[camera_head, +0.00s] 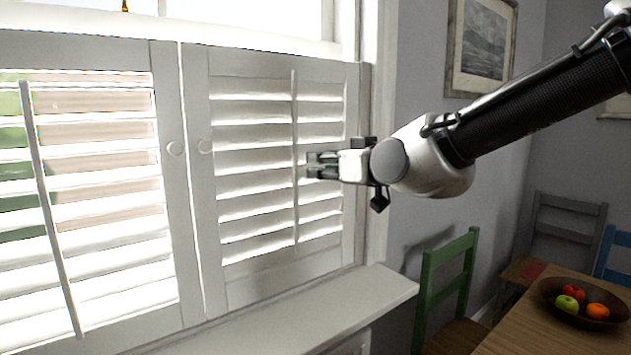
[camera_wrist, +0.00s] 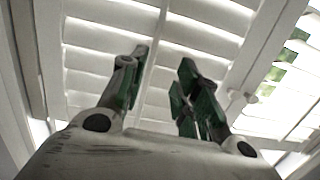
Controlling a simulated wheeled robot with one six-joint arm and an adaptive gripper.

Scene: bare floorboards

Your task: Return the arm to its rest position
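My gripper (camera_head: 322,165) is at the end of my arm, which reaches in from the upper right in the head view. It is in front of the right panel of the white window shutters (camera_head: 200,200). In the wrist view my gripper (camera_wrist: 160,85) shows two dark green-padded fingers spread apart, with nothing between them. The shutter slats (camera_wrist: 95,75) fill the background behind the fingers. Whether the fingertips touch the slats cannot be told.
A white sill (camera_head: 330,310) juts out below the shutters. A green chair (camera_head: 450,280) and a wooden table (camera_head: 530,320) with a fruit bowl (camera_head: 560,305) are at lower right. A framed picture (camera_head: 482,48) hangs on the grey wall behind my arm.

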